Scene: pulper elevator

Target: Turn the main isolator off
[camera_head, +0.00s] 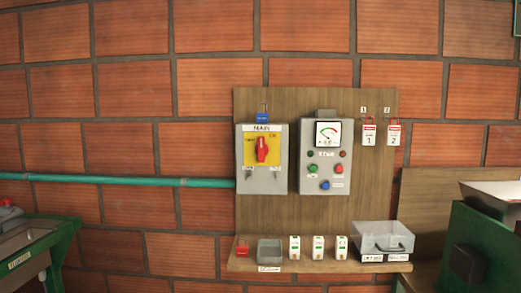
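The main isolator (263,160) is a grey box labelled MAIN, mounted on the left of a wooden board on the brick wall. Its red rotary handle (262,150) stands roughly upright on a yellow plate (250,142). The small lettering around the handle is too blurred to read surely. A blue padlock-like item (263,118) sits at the top edge of the box. Neither of my grippers shows in the head view.
A grey control box (325,182) with a gauge and coloured buttons is right of the isolator. Two numbered tags (369,135) hang further right. A wooden shelf (330,267) below holds small items and a clear bin (384,236). Green machines flank both lower sides.

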